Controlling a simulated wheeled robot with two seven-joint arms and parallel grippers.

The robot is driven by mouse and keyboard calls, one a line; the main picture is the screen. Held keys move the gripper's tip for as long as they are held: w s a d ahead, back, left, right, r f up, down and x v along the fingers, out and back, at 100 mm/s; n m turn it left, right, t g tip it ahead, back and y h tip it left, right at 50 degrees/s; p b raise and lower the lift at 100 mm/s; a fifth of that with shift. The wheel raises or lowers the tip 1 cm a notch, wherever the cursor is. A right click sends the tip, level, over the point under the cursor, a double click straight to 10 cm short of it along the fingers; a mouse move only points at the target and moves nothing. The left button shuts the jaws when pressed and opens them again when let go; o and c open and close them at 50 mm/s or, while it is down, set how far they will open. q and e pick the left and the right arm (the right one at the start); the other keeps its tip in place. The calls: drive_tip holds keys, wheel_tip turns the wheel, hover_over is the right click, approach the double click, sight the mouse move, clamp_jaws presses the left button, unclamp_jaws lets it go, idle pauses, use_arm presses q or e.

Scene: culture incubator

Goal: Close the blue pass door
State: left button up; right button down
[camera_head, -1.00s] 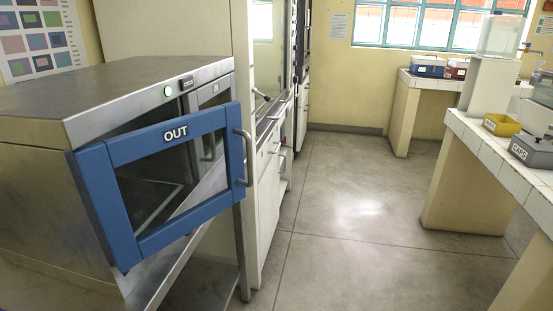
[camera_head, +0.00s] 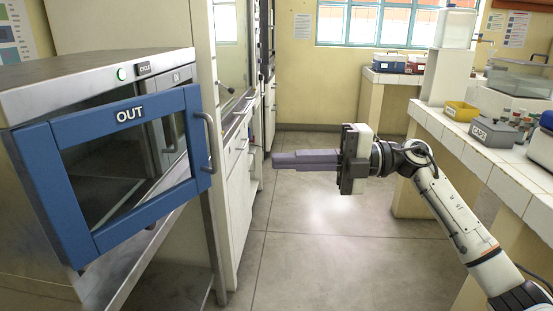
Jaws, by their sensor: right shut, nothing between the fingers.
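The blue pass door (camera_head: 124,118), marked OUT, is a framed window door on the front of a steel pass box (camera_head: 98,70). It stands ajar, swung out from the box, with its hinge side at the left. Its metal handle (camera_head: 210,142) is on the right edge. My right gripper (camera_head: 276,160) is shut and empty. It points left in mid-air, to the right of the handle and apart from it. My left gripper is not in view.
White cabinets (camera_head: 233,185) stand just behind and right of the pass box. A tiled bench (camera_head: 490,143) with a yellow bin (camera_head: 461,111) and a grey box (camera_head: 495,132) runs along the right. The grey floor (camera_head: 310,250) between is clear.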

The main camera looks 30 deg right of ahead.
drive_tip(key=w+a, duration=0.7)
drive_tip(key=a, duration=0.1)
drive_tip(key=shift+w+a+p, duration=0.15)
drive_tip(key=shift+w+p, duration=0.1)
drive_tip(key=shift+p, duration=0.2)
